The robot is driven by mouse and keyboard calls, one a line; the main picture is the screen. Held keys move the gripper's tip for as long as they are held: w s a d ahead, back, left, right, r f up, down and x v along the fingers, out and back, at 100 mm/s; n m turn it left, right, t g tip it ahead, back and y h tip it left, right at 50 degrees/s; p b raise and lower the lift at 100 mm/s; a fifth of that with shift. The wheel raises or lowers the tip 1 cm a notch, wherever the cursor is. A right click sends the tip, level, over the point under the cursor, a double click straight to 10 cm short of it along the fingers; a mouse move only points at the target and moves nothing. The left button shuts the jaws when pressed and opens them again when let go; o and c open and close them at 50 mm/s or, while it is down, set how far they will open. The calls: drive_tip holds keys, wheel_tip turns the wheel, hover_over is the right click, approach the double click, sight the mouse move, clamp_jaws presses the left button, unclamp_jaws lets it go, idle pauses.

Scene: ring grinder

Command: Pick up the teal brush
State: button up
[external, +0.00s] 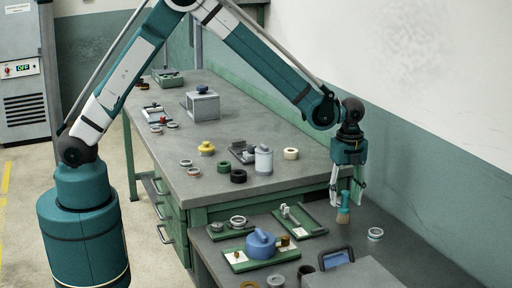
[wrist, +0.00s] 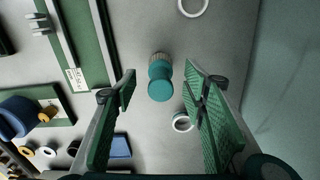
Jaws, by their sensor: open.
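The teal brush (external: 345,203) stands upright on the grey lower bench, handle up and tan bristles down. In the wrist view the brush (wrist: 160,85) shows from above, its round handle end toward me and its bristles just behind. My gripper (external: 347,192) points down over it, with the fingers at either side of the handle. In the wrist view my gripper (wrist: 160,72) is open, with a clear gap between each green pad and the brush. Whether the handle top is fully between the pads is hard to tell.
A metal ring (external: 375,234) lies right of the brush. Left are a green plate with a rail (external: 300,221) and a green tray with a blue grinder (external: 262,244). The wall is at the right.

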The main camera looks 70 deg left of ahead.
sight(344, 209)
drive_tip(key=shift+d+f+b, duration=0.1)
drive_tip(key=shift+f+b, duration=0.25)
drive_tip(key=shift+f, duration=2.25)
drive_tip(key=c, duration=1.1)
drive_tip(key=shift+r, duration=0.1)
drive_tip(key=shift+r+p, duration=0.55)
drive_tip(key=shift+r, duration=4.4)
